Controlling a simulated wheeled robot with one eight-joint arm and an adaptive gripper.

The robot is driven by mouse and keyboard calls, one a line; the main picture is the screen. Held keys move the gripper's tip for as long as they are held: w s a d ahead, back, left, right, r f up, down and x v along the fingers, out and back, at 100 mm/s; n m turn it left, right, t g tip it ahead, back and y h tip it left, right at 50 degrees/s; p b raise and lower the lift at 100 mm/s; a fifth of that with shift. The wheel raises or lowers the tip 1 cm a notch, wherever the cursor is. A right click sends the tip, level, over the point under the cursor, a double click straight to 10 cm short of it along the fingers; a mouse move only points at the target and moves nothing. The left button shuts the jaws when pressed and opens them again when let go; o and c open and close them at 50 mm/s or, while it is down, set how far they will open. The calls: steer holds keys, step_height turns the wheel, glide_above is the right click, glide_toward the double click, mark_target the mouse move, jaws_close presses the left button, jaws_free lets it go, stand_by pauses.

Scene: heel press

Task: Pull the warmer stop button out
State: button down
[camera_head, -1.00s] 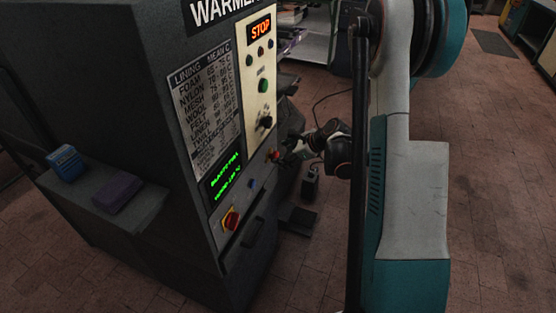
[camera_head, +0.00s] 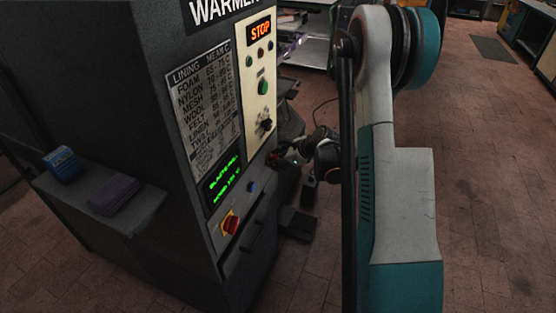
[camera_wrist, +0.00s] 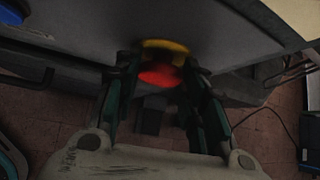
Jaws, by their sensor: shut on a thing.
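The warmer (camera_head: 130,60) is a dark grey cabinet with a lit orange STOP sign (camera_head: 260,29) on its cream panel. In the wrist view, the stop button (camera_wrist: 160,74) is a red mushroom head on a yellow base (camera_wrist: 162,46) on the cabinet face. My gripper (camera_wrist: 162,80) has a finger on each side of the red head and is shut on it. In the head view, my gripper (camera_head: 279,160) is at the right edge of the cabinet's front and hides the button. I cannot tell whether the button is in or out.
A red rotary switch (camera_head: 230,223) on a yellow plate and a blue button (camera_head: 252,187) sit lower on the front. A handle (camera_head: 252,234) juts out below. A side shelf (camera_head: 140,212) holds a blue box (camera_head: 63,164) and a purple block (camera_head: 115,197).

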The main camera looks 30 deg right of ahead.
steer(key=shift+s+d, duration=0.35)
steer(key=shift+s, duration=0.2)
steer(key=c, duration=1)
jaws_free()
steer(key=v, duration=1.2)
steer(key=shift+d, duration=0.1)
